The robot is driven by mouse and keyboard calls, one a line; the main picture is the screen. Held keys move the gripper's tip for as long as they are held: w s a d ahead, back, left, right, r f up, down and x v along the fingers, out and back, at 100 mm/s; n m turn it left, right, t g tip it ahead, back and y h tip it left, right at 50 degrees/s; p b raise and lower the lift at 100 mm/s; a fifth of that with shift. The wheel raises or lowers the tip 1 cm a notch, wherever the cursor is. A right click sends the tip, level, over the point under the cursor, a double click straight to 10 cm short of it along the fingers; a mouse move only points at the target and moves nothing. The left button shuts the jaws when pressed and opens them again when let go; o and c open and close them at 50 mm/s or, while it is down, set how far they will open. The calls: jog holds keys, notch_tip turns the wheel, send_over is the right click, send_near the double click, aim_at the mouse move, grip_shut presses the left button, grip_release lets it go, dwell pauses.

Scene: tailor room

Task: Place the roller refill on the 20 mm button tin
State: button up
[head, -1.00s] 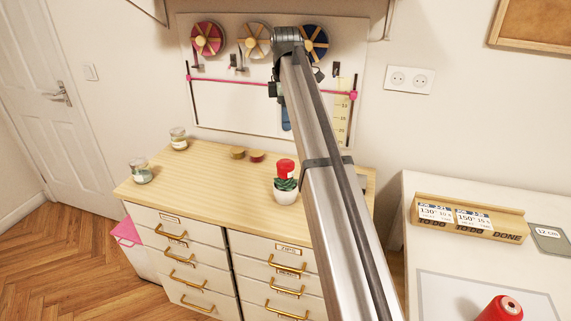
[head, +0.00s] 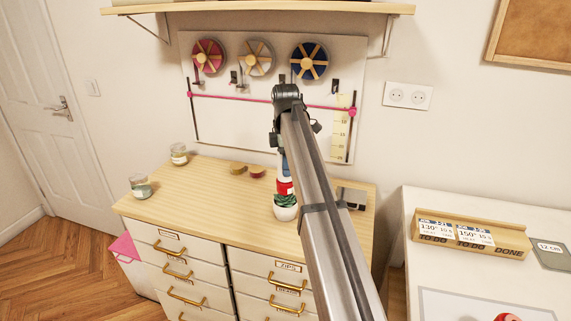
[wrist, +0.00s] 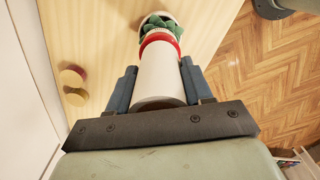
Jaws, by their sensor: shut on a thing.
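My gripper (wrist: 158,70) is shut on a white cylinder with a red band at its far end, which I take as the roller refill (wrist: 163,80). In the head view the gripper's blue fingers (head: 281,160) and the refill's red part (head: 284,188) show beside my arm, in line with the potted plant. Two small round tins, one yellowish (head: 238,168) and one reddish (head: 257,171), stand side by side on the wooden cabinet top, left of the gripper. The tins also show at the left of the wrist view (wrist: 72,75). No size label is readable, so I cannot tell which is 20 mm.
A potted succulent (head: 285,208) stands beyond the refill's tip in the wrist view. Two glass jars (head: 140,187) stand at the cabinet's left end. A grey item (head: 350,197) lies at the right. The cabinet top (head: 215,200) is clear left of the plant.

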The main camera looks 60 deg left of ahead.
jog(key=shift+f, duration=0.3)
jog(key=o, duration=1)
jog(key=shift+o, duration=0.2)
notch_tip(320, 180, up, 12)
jog(key=shift+r, duration=0.2)
